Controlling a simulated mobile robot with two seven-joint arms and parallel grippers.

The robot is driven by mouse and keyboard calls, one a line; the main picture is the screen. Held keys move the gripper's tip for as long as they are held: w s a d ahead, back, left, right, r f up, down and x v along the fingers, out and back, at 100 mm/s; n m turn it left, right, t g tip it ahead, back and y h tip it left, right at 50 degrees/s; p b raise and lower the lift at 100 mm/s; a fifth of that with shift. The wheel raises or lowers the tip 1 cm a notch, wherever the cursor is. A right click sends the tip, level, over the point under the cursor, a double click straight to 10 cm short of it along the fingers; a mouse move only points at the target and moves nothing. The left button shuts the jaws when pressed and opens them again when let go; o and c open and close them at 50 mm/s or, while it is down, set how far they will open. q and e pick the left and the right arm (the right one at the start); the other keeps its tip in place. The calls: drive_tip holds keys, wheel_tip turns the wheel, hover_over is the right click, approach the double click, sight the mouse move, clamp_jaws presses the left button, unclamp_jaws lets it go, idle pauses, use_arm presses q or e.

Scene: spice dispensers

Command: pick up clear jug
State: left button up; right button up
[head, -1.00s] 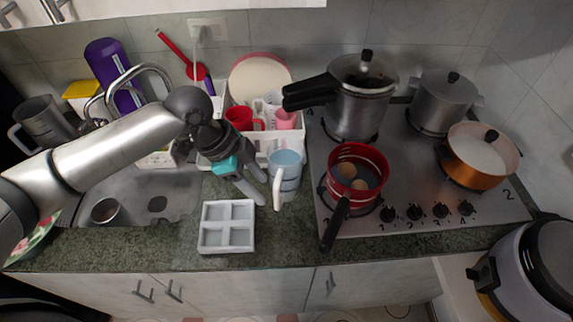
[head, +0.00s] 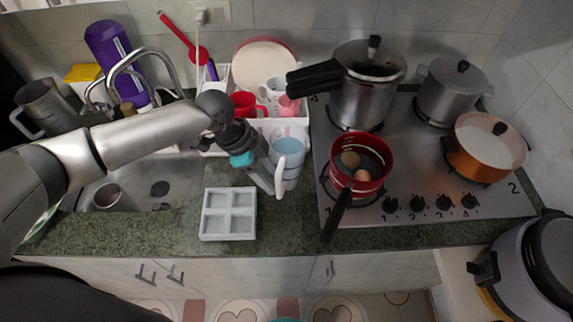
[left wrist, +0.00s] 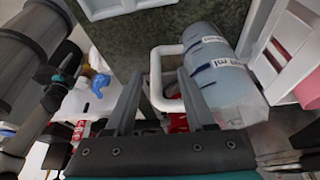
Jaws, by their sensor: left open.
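The clear jug (head: 289,147) is bluish and see-through, with a white handle. It stands upright on the counter between the white rack and the stove. In the left wrist view the jug (left wrist: 222,80) has dark printed marks, and its handle faces my fingers. My left gripper (head: 268,182) is open and empty, close beside the handle at the jug's left. In the left wrist view the handle shows between and just beyond the fingertips of the left gripper (left wrist: 158,74). I cannot tell whether they touch it. My right gripper is not in view.
A white four-part tray (head: 229,238) lies in front of the jug. A white rack (head: 303,120) with cups stands behind it. A red pan (head: 374,142) with eggs sits on the stove to the right. The sink (head: 130,196) is to the left.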

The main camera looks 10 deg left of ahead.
sight(279, 188)
use_arm(q)
drive_tip(key=x, duration=0.5)
drive_tip(key=shift+s+d, duration=0.25)
clamp_jaws()
idle(1.1)
drive_tip(key=shift+w+r, duration=0.1)
drive_tip(key=shift+r, duration=0.05)
